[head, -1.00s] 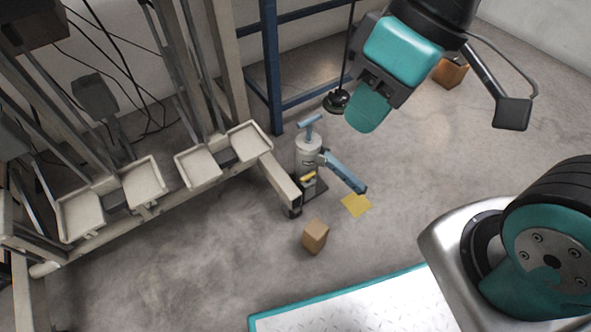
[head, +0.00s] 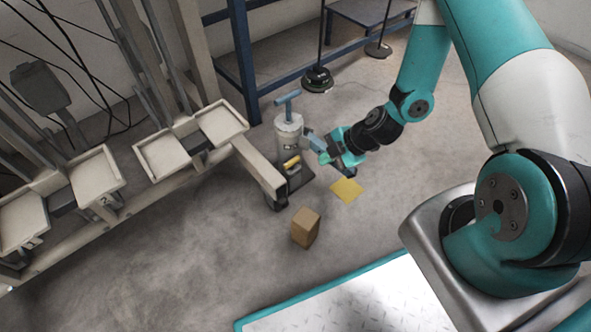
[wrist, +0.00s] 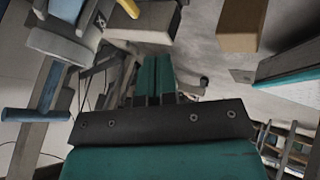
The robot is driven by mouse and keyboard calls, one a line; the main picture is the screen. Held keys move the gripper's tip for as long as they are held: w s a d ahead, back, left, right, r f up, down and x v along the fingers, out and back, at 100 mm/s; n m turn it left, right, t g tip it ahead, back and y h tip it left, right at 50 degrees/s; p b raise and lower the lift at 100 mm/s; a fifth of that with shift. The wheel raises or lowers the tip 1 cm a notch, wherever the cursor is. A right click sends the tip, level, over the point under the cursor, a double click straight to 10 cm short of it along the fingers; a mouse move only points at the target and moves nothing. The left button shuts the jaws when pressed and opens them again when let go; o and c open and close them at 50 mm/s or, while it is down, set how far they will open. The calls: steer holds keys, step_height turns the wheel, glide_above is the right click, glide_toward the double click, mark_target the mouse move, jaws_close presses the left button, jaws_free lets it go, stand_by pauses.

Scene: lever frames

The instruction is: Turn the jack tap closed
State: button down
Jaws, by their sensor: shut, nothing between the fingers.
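The jack (head: 289,131) is a pale grey cylinder on a dark base, with a blue T-handle (head: 287,98) on top and a blue lever (head: 315,142) at its right side. The yellow tap (head: 292,162) is low on its front. In the wrist view, the tap (wrist: 129,8) is at the top edge and the T-handle (wrist: 35,115) is at the left. My gripper (head: 330,157) is just right of the jack, near the lever, and partly covers the lever's end. Its teal fingers (wrist: 156,70) are together and empty. Whether it touches the lever cannot be told.
A beige frame leg (head: 262,168) ends close to the jack's left side. A brown box (head: 306,228) stands on the floor in front. A yellow sheet (head: 346,190) lies below my gripper. A blue rack (head: 245,60) stands behind. The floor at front left is clear.

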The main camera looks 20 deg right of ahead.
mark_target(291, 164)
steer(key=w+r+b+x, duration=0.1)
steer(key=w+b+x, duration=0.1)
steer(key=b+x, duration=0.6)
steer(key=x, duration=0.4)
steer(key=shift+w+f, duration=0.2)
steer(key=shift+w, duration=0.3)
steer(key=shift+d+r, duration=0.1)
